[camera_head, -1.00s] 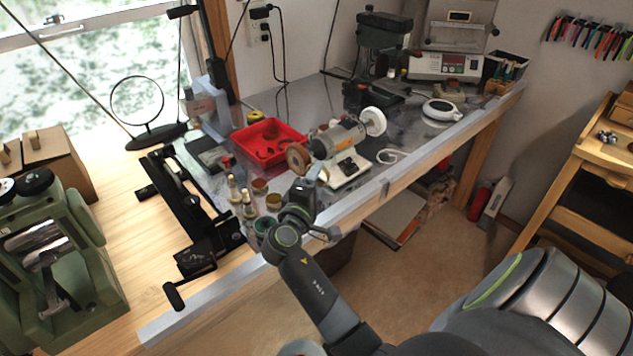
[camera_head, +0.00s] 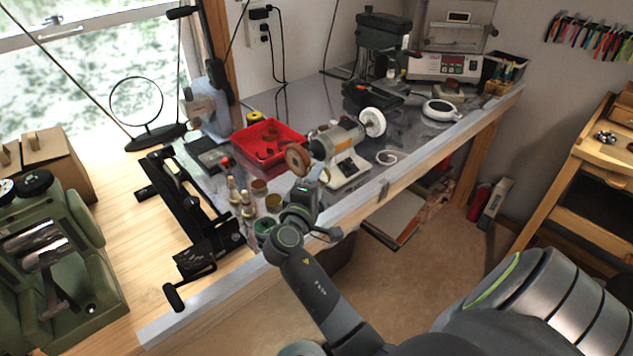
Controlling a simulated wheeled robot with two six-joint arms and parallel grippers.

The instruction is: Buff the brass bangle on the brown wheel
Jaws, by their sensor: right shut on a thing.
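The bench buffing machine (camera_head: 345,165) stands on the metal-topped bench. Its brown wheel (camera_head: 297,160) is on the left end and a white wheel (camera_head: 373,122) is on the right end. My right gripper (camera_head: 313,178) is at the front of the brown wheel, very close to it. It is shut on the brass bangle, which is small and mostly hidden by the fingers. I cannot tell whether the bangle touches the wheel. My left gripper is out of view.
A red tray (camera_head: 268,143) with dark pieces lies behind the brown wheel. Several small bottles and jars (camera_head: 248,204) stand just left of my right gripper. A white coil (camera_head: 387,157) lies right of the machine. The bench's front edge (camera_head: 370,195) runs below it.

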